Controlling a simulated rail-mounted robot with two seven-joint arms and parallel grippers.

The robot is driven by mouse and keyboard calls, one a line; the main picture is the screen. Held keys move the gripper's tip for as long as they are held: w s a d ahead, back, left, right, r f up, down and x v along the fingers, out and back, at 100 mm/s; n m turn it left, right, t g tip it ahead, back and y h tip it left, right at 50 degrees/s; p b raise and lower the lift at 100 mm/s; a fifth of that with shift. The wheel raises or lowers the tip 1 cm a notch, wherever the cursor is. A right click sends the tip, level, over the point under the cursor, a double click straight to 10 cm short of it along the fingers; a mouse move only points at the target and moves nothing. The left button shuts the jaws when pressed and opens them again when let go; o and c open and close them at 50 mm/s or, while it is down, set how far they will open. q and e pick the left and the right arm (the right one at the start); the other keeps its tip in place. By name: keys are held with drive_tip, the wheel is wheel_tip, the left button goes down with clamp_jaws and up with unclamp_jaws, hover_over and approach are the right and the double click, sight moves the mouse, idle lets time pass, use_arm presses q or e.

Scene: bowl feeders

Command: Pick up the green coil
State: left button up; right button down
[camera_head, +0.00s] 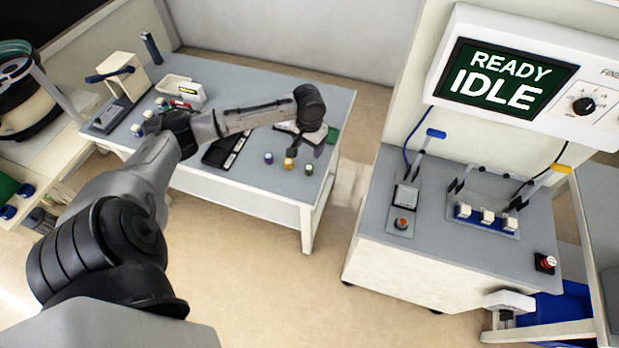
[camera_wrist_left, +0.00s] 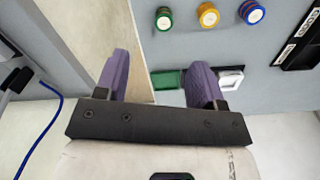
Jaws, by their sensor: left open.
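The green coil (camera_head: 309,169) stands on the grey table (camera_head: 235,187) near its front right corner, at the right end of a row of three coils. In the left wrist view the green coil (camera_wrist_left: 164,18) shows whole at the top, beyond the fingertips. My left gripper (camera_head: 306,146) is above the table's right side, near the coils. In the left wrist view, its purple fingers (camera_wrist_left: 157,68) are apart with nothing between them. The gripper is apart from the green coil. My right gripper is not in view.
An orange-yellow coil (camera_head: 289,164) and a blue coil (camera_head: 268,157) stand left of the green one. A black tray (camera_head: 225,148) lies farther left. A green pad (camera_wrist_left: 166,80) and a white square part (camera_wrist_left: 230,78) lie near the fingers. A machine bench (camera_head: 430,245) stands right, across a gap.

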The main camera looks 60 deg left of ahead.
use_arm(q)
drive_tip(key=b, duration=0.3)
hover_over(308, 168)
wheel_tip(308, 168, down, 8)
drive_tip(key=shift+s+d+f, duration=0.1)
drive_tip(key=shift+s+f, duration=0.05)
drive_tip(key=shift+f, duration=0.1)
drive_tip(key=shift+w+f+b, duration=0.2)
drive_tip(key=shift+f+b, duration=0.55)
drive_tip(key=shift+f, duration=1.9)
drive_tip(key=shift+c, duration=0.2)
drive_tip(key=shift+r, duration=0.1)
drive_tip(key=c, duration=1)
drive_tip(key=shift+r, duration=0.1)
